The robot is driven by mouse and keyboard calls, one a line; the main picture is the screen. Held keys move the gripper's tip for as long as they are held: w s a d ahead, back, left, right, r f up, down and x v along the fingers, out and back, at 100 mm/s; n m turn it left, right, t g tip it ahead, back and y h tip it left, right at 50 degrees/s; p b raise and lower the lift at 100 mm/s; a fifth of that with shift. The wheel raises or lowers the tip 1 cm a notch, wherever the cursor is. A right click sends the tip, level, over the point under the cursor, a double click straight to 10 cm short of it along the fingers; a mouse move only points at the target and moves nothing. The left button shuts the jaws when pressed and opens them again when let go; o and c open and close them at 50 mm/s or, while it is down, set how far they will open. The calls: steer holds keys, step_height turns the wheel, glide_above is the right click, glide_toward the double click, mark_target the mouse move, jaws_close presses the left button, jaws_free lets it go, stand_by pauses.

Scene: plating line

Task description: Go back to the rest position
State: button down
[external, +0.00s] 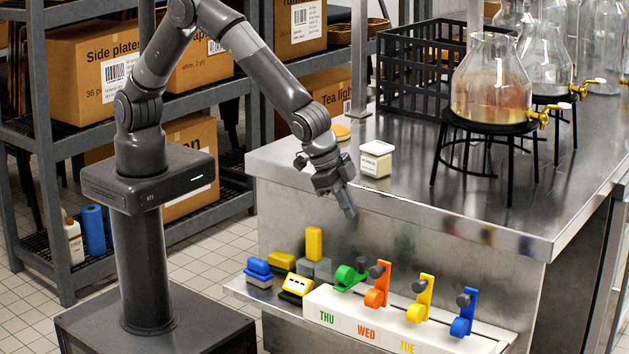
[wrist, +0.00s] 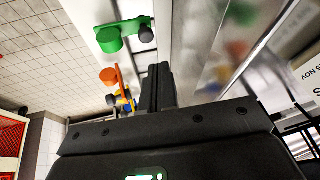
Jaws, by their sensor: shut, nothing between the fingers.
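My gripper (external: 347,203) is in the air in front of the steel counter's front face, above the low shelf with the coloured levers. Its fingers are together and nothing is between them; they point down and a little right. In the wrist view the closed fingers (wrist: 158,88) show at the centre, with the green lever (wrist: 122,34) and the orange lever (wrist: 112,77) to their left. They appear apart from the levers. My arm is bent, reaching out from its column toward the counter.
The white lever block (external: 420,338) carries green, orange, yellow and blue levers. Small coloured blocks (external: 258,272) stand left of it. On the counter (external: 420,200) are a small labelled tub (external: 376,160), a black crate (external: 425,75) and glass dispensers (external: 490,85). Shelves with boxes (external: 95,75) stand behind my arm.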

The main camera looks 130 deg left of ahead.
steer(key=shift+s+d+r, duration=0.15)
steer(key=shift+s+r, duration=0.1)
steer(key=shift+r, duration=0.4)
steer(key=s+r+h, duration=0.2)
steer(key=s+r, duration=1.6)
steer(key=r, duration=0.1)
steer(key=s+d+r+m, duration=0.1)
steer(key=s, duration=1.1)
steer(key=s+d+r+m+t, duration=0.1)
steer(key=s+r, duration=0.1)
steer(key=s, duration=1.1)
steer(key=shift+r, duration=0.15)
